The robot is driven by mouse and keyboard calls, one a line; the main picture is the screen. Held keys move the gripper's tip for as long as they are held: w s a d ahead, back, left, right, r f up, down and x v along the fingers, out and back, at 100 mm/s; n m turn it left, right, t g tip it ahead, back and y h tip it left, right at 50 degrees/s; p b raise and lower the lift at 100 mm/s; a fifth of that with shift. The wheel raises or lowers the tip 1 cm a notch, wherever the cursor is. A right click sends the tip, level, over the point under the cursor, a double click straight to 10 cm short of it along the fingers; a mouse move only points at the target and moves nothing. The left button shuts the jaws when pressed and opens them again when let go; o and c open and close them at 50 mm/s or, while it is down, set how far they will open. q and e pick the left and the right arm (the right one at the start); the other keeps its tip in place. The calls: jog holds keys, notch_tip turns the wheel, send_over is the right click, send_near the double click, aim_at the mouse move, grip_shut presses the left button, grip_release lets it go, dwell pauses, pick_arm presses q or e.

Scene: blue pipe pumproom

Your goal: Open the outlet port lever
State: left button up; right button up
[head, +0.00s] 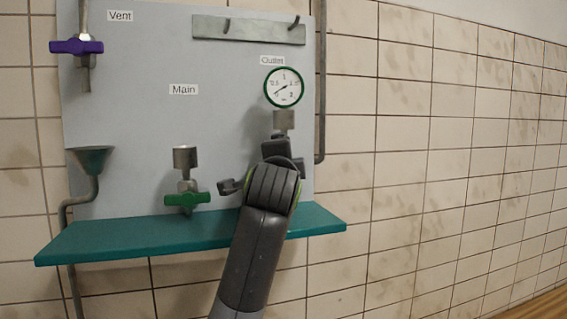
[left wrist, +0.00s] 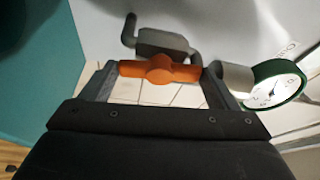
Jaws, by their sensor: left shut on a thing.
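The orange outlet port lever (left wrist: 160,69) spans between the two fingers of my left gripper (left wrist: 160,75) in the left wrist view, with a fingertip at each end. My left gripper is shut on it. A grey pipe fitting (left wrist: 165,43) shows behind the lever. In the head view my left gripper (head: 254,169) is at the board below the round outlet gauge (head: 284,87), and my arm hides the lever. The gauge also shows in the left wrist view (left wrist: 275,92), right of the lever. My right gripper is not in view.
On the grey board (head: 220,140) are a green main valve (head: 187,199) left of my gripper and a purple vent valve (head: 76,46) at upper left. A funnel (head: 90,158) is at left. A teal shelf (head: 140,237) juts out below. The tiled wall at right is clear.

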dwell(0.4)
pick_arm(q)
jog(key=o, duration=0.8)
jog(key=shift+o, duration=0.5)
jog(key=shift+r, duration=0.15)
